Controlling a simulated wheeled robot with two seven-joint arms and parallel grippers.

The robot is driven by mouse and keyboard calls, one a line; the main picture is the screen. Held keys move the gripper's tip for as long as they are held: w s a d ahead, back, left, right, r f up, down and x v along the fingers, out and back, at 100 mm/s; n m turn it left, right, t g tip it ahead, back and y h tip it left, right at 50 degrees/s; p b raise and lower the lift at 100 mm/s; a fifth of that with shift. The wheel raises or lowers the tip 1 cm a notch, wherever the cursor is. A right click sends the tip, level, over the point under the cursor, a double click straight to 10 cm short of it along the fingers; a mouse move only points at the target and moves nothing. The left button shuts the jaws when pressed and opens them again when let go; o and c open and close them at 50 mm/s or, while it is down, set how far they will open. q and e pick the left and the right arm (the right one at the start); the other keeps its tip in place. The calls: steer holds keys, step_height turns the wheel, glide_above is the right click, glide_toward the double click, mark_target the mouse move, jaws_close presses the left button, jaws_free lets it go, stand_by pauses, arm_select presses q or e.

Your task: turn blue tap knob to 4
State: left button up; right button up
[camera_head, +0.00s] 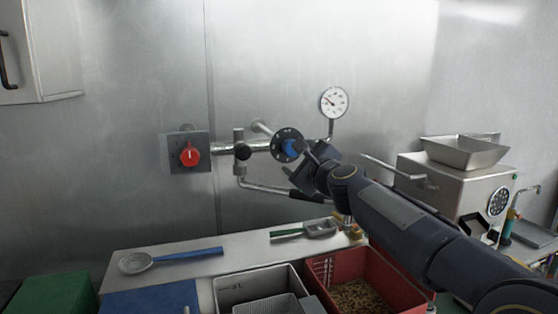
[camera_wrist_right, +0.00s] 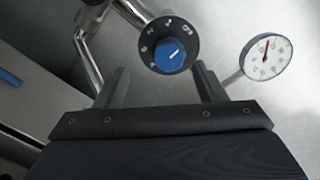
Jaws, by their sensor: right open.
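The blue tap knob (camera_head: 291,147) sits on a black numbered dial (camera_head: 279,137) on the wall pipe in the head view. In the right wrist view the blue knob (camera_wrist_right: 170,56) shows a white pointer line tilted up and right, on the black dial (camera_wrist_right: 148,38); the dial marks are too small to read surely. My right gripper (camera_head: 302,160) is open at the knob's right side. In the right wrist view its two fingers (camera_wrist_right: 163,88) stand apart below the dial, one toward each side of the knob, with nothing between them. My left gripper is not in view.
A red knob (camera_head: 190,155) on a grey plate is left of the tap. A pressure gauge (camera_head: 334,102) stands above right. A steel machine (camera_head: 455,185) is at right. A red bin (camera_head: 405,300), a steel bin (camera_head: 228,283) and a blue-handled skimmer (camera_head: 185,256) are below.

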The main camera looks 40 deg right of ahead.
mark_target(287, 149)
steer(key=shift+m+h, duration=0.3)
steer(key=shift+m, duration=0.2)
steer(key=shift+d+p+x, duration=0.25)
steer(key=shift+p+x, duration=0.15)
steer(key=shift+x, duration=1.7)
steer(key=shift+d+p+x, duration=0.2)
steer(key=shift+p+x, duration=0.2)
steer(key=shift+x, duration=1.65)
steer(key=shift+s+r, duration=0.15)
steer(key=c, duration=1)
